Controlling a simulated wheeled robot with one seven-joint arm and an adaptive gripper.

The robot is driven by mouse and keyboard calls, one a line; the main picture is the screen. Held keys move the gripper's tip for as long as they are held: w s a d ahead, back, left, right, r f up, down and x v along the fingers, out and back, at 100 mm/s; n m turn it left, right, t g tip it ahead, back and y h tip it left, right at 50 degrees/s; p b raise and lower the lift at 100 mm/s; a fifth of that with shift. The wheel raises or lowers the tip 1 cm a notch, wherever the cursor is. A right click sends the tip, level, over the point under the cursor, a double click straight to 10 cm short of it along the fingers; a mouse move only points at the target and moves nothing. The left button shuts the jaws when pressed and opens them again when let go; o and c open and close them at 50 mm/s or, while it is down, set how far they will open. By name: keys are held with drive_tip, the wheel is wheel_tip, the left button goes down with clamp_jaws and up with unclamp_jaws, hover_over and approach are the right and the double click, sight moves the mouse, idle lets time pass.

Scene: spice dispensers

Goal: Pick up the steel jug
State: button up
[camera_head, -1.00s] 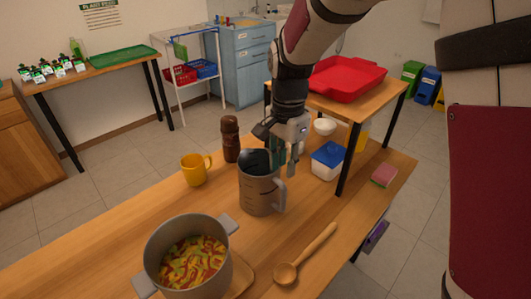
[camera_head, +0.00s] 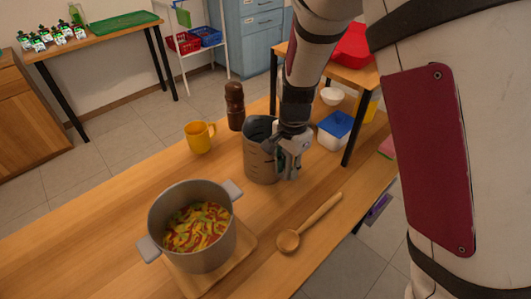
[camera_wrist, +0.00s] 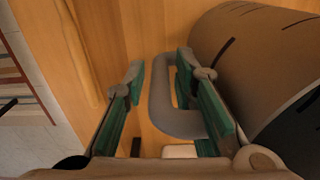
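The steel jug (camera_head: 259,160) stands upright on the wooden table in the head view, grey with dark measuring marks. In the wrist view its body (camera_wrist: 252,58) fills the upper right, and its looped handle (camera_wrist: 161,101) points towards the middle. My gripper (camera_head: 291,167) is at the jug's right side in the head view, at the handle. In the wrist view my gripper (camera_wrist: 160,85) is open, with one green-padded finger on each side of the handle. The right finger reaches into the handle's loop area. I see a gap between the left finger and the handle.
A pot of sliced vegetables (camera_head: 199,229) stands on a board in front of the jug. A wooden spoon (camera_head: 309,223) lies to the right. A yellow mug (camera_head: 199,137), a brown pepper mill (camera_head: 235,106) and a blue-lidded container (camera_head: 336,129) stand behind. A raised shelf (camera_head: 364,75) is at the right.

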drive_tip(key=shift+f, duration=0.1)
drive_tip(key=shift+c, duration=0.2)
clamp_jaws()
drive_tip(key=shift+w+r, duration=0.1)
drive_tip(key=shift+r, duration=0.15)
